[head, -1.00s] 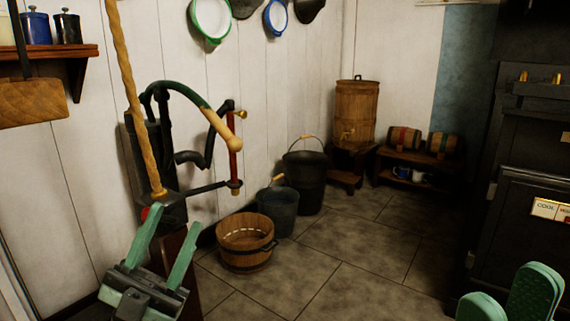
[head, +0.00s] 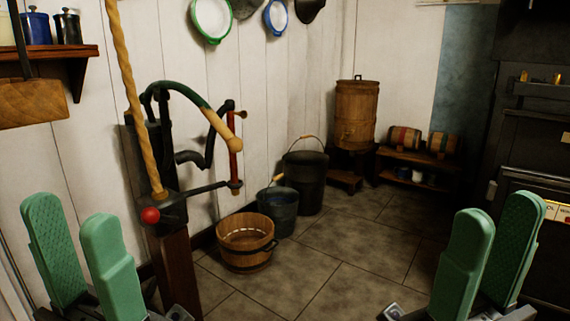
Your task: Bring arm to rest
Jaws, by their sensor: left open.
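My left gripper (head: 82,245) is at the lower left of the head view, its two green fingers upright and spread apart with nothing between them. It stands in front of and to the left of the wooden pump post. My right gripper (head: 484,255) is at the lower right, its green fingers also upright. A gap shows between its fingers toward the bottom, and I see nothing held there. Both grippers are near the bottom of the picture, and their arms are mostly out of view.
A hand pump with a red ball (head: 150,215) stands beside my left gripper, with a rope (head: 131,90) hanging by it. A wooden tub (head: 246,262), a grey bucket (head: 280,212) and a black bucket (head: 306,180) line the wall. A dark stove (head: 535,160) is at right. The middle floor is clear.

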